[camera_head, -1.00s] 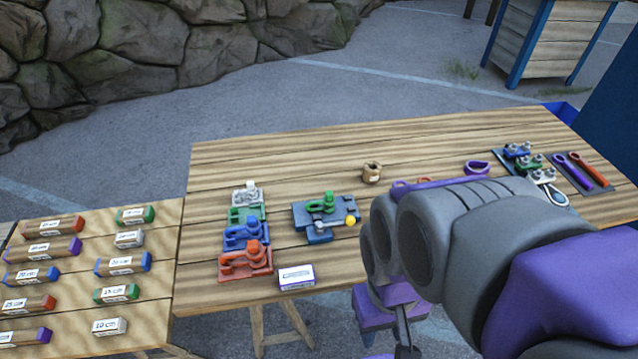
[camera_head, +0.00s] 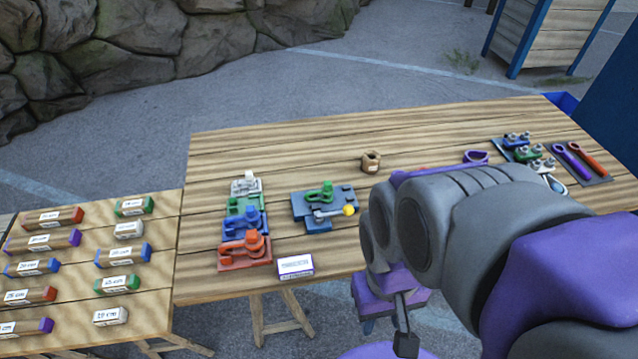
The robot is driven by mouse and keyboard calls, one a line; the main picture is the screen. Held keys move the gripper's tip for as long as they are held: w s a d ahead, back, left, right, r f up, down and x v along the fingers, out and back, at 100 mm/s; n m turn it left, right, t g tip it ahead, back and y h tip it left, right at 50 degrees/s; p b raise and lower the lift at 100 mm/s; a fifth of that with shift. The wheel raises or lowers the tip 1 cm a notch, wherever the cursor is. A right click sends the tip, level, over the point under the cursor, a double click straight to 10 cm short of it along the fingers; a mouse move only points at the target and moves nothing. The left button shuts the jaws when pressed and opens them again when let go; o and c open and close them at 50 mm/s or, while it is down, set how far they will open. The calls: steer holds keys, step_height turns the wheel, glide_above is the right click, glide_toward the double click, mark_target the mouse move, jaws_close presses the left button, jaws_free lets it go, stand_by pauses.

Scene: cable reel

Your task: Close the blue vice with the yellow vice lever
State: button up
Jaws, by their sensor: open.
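The blue vice (camera_head: 318,225) is a flat dark blue-grey block near the middle front of the wooden table, with a green clamp-like part on top. Its lever (camera_head: 349,210) ends in a yellow ball at the vice's right side, with a pale grey bar running left from it. My gripper (camera_head: 403,320) shows in part, purple with a dark finger, below and right of the vice, beyond the table's front edge. It is open, holds nothing I can see and is apart from the lever. My arm hides part of it and the table's right front.
White, green, blue and orange clamps (camera_head: 243,250) stand in a column left of the vice. A labelled white-and-purple box (camera_head: 296,266) lies in front. A wooden cup (camera_head: 371,162) stands behind. Labelled blocks cover the left table (camera_head: 160,212).

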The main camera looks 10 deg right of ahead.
steer(key=shift+o, duration=0.4)
steer(key=shift+d, duration=0.15)
steer(key=shift+o, duration=0.8)
steer(key=shift+w+d+r, duration=0.1)
steer(key=shift+w+d, duration=0.05)
steer(key=shift+w, duration=0.05)
steer(key=shift+o, duration=0.4)
steer(key=w+d+r+m, duration=0.1)
steer(key=w+m, duration=0.1)
steer(key=w, duration=0.3)
steer(key=w+d+r+m+p, duration=0.1)
steer(key=w+r+m, duration=0.1)
steer(key=w, duration=0.4)
steer(key=shift+m, duration=0.5)
steer(key=m+p, duration=0.3)
steer(key=m, duration=0.8)
glide_above(349, 206)
steer(key=w, duration=0.3)
step_height(349, 206, down, 9)
steer(key=s+f+b, duration=0.1)
steer(key=f, duration=0.4)
steer(key=s+f+b, duration=0.1)
steer(key=f, duration=0.5)
steer(key=s+f+b, duration=0.1)
steer(key=f, duration=0.4)
steer(key=shift+f, duration=0.25)
